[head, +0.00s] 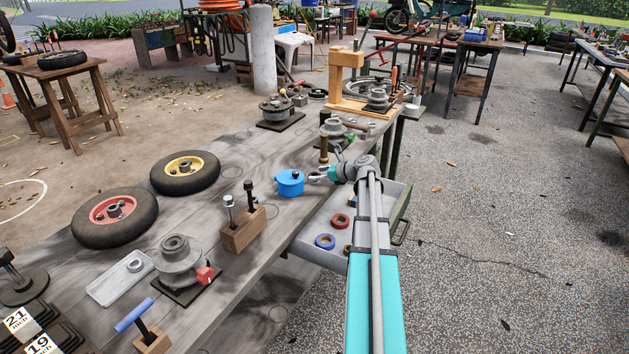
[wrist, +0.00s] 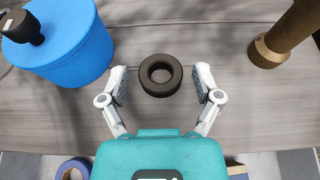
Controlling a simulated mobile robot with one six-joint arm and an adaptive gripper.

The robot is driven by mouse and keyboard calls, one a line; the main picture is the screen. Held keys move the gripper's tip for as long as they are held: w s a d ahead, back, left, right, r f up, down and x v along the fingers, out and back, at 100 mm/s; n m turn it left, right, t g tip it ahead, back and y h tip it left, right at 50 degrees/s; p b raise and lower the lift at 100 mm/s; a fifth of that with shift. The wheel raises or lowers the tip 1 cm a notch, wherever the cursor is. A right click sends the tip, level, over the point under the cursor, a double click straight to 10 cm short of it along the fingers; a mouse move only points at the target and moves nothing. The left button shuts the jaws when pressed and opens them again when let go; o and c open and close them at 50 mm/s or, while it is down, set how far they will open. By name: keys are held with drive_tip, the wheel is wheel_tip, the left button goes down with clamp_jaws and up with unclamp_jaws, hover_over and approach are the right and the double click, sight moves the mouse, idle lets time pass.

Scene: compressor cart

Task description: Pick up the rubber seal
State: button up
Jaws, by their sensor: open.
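The rubber seal (wrist: 160,89), a thick black ring with a round hole, lies flat on the grey wooden bench top in the wrist view. My gripper (wrist: 161,82) is open and empty. In that view its two fingertips are on the left and right of the seal, with a gap on each side. I cannot tell how high the fingertips are above the bench. In the head view my gripper (head: 318,174) is over the bench's right edge, beside the blue lidded pot, and I cannot make out the seal there.
The blue pot (wrist: 65,45) with a black knob is left of the seal, and a brass-coloured post (wrist: 283,35) is to the right. An open drawer (head: 317,257) below the bench edge holds red and blue rings. A wooden block (head: 243,231) with bolts stands nearer.

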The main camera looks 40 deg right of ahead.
drive_tip(key=shift+w+a+f, duration=0.2)
drive_tip(key=shift+w+f, duration=0.05)
drive_tip(key=shift+w, duration=0.3)
drive_tip(key=c, duration=0.9)
